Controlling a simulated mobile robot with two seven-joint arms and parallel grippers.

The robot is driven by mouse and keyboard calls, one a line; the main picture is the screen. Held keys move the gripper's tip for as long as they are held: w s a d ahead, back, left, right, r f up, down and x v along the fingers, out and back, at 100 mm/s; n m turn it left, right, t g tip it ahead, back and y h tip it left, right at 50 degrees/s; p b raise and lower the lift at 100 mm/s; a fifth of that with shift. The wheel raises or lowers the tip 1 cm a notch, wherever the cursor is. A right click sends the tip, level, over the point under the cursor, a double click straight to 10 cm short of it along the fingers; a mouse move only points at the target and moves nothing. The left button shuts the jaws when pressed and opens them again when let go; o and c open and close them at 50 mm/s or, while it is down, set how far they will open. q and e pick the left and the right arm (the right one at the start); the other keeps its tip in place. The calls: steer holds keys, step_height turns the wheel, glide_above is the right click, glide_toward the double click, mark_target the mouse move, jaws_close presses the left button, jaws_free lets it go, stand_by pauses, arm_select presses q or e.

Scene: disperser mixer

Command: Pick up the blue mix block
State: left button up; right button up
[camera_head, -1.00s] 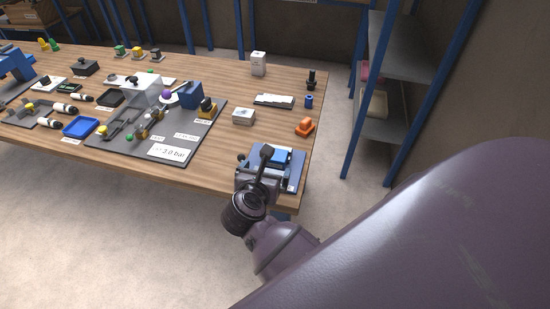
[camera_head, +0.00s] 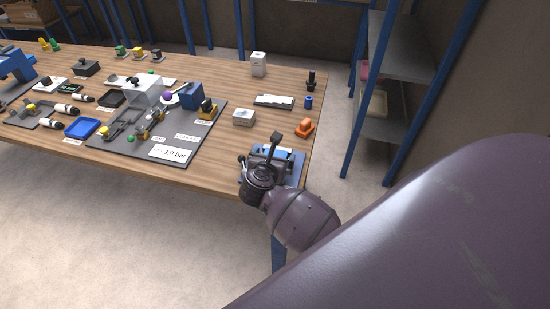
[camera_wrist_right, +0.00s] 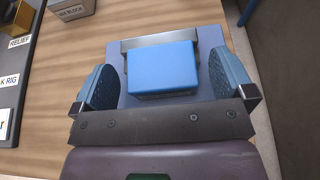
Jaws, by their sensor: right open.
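The blue mix block (camera_wrist_right: 162,68) sits on a blue-grey pad (camera_wrist_right: 208,42) in the right wrist view, with a grey metal strip along its far side. In the head view the block (camera_head: 281,152) is at the table's near right corner, partly hidden by my gripper. My right gripper (camera_head: 262,152) is over the pad, open. In the wrist view its two blue-padded fingers stand left and right of the block, with gaps on both sides. My left gripper is not in view.
An orange part (camera_head: 305,127) and a small blue cylinder (camera_head: 309,102) stand behind the pad. A pale labelled box (camera_head: 243,117) is to the left, beside a dark board (camera_head: 130,140) with several parts. Blue-posted shelves (camera_head: 385,125) stand right of the table.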

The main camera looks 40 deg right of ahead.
steer(key=shift+w, duration=0.1)
steer(key=c, duration=1.2)
